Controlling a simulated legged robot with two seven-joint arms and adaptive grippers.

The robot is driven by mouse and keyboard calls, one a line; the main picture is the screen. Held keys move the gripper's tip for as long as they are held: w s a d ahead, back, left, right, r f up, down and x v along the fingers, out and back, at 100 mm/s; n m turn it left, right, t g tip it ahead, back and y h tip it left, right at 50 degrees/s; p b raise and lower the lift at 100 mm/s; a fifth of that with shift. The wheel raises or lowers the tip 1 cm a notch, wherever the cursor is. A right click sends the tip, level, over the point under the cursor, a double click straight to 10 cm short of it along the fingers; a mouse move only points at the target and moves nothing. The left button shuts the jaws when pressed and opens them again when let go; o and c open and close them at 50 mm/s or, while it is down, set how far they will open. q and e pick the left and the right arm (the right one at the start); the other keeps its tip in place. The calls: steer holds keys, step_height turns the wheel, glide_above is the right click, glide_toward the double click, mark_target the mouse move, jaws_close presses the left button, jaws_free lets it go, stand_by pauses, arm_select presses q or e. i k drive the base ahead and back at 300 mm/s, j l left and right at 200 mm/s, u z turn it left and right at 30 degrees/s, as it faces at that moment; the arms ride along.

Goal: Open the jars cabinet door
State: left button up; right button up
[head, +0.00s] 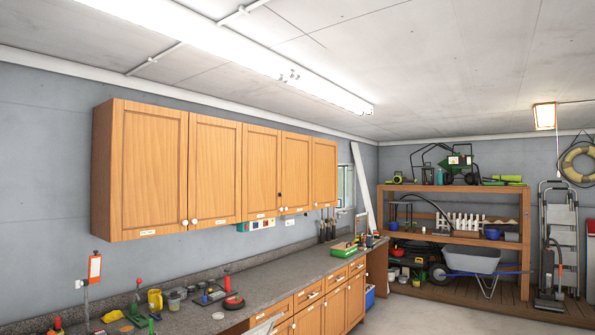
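A row of wooden wall cabinets (215,170) hangs on the grey wall at left and centre. All its doors look shut. The nearest door (150,170) has a white round knob (184,222) at its lower right and a small white label (147,232) on its bottom rail. The door beside it (215,165) has a knob (194,221) at its lower left and its own label (221,220). Smaller doors follow farther right, also labelled. The label writing is too small to read, so I cannot tell which door is the jars one. Neither gripper is in view.
A grey worktop (270,282) with wooden drawers and doors below runs under the cabinets. A wooden shelf unit (455,238), a wheelbarrow (471,262) and a ladder (558,235) stand at back right. The floor (440,318) at lower right is clear.

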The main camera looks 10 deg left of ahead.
mark_target(296, 149)
steer(key=i+z, duration=0.2)
steer(key=i, duration=0.7)
steer(key=i+l, duration=0.1)
steer(key=i, duration=4.55)
steer(key=i+l+u, duration=0.1)
steer(key=i+u, duration=0.3)
steer(key=i+l+u, duration=0.2)
steer(key=i+u, duration=0.15)
steer(key=i+l+u, duration=0.4)
steer(key=i+j, duration=0.05)
steer(key=i, duration=0.05)
